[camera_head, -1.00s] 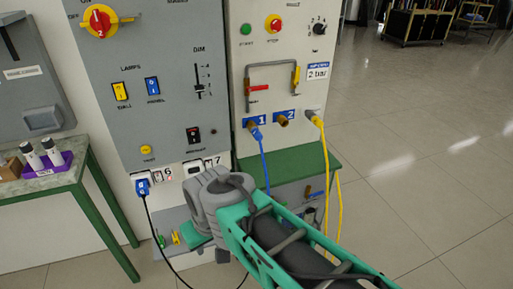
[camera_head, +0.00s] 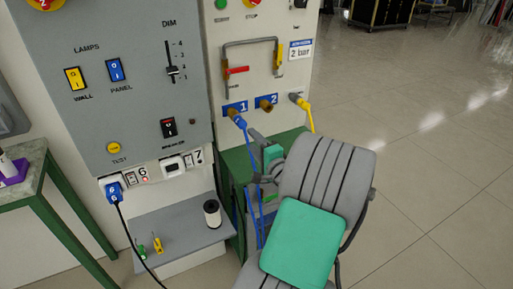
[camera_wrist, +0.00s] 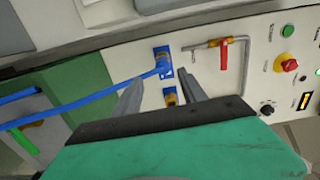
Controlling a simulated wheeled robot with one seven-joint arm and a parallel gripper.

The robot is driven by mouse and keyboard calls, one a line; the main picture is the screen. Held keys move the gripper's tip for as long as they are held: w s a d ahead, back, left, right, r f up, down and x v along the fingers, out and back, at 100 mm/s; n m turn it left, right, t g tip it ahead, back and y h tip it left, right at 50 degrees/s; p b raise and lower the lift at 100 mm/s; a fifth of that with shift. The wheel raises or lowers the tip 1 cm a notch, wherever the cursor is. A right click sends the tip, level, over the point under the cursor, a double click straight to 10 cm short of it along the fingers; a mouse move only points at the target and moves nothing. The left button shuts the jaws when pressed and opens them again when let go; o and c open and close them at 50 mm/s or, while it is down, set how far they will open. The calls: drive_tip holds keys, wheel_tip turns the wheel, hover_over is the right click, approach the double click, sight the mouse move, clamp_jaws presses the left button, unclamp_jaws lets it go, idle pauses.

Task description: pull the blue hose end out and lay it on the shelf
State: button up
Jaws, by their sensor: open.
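The blue hose end (camera_head: 238,120) sits in port 1 of the cream panel, and its blue hose hangs down in front of the green cabinet. In the wrist view the hose end (camera_wrist: 163,64) is still in the port, just beyond the fingertips. My gripper (camera_wrist: 161,77) is open and empty, its two grey fingers pointing at the panel near port 1 and the brass port 2 fitting (camera_wrist: 170,98). In the head view my arm hides part of the hose and the cabinet. A grey shelf (camera_head: 180,231) is low at the left.
A black and white spool (camera_head: 212,213) and small green and yellow items (camera_head: 148,246) are on the shelf. A yellow hose (camera_head: 304,103) is plugged in right of port 2. A pipe with a red lever (camera_head: 237,71) is above. A black cable hangs at left.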

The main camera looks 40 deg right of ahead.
sight(244, 126)
drive_tip(key=p+x, duration=0.1)
drive_tip(key=x, duration=0.6)
drive_tip(key=d+p+x, duration=0.1)
drive_tip(key=x, duration=0.3)
drive_tip(key=shift+w+d+r+p, duration=0.1)
drive_tip(key=shift+w+r+p, duration=0.15)
drive_tip(key=shift+p, duration=0.1)
idle(0.5)
clamp_jaws()
idle(0.3)
drive_tip(key=shift+s+f, duration=0.1)
drive_tip(key=shift+s, duration=0.1)
drive_tip(key=shift+b+v, duration=0.55)
drive_tip(key=shift+v, duration=0.85)
drive_tip(key=shift+s+a, duration=0.2)
drive_tip(key=shift+s, duration=0.1)
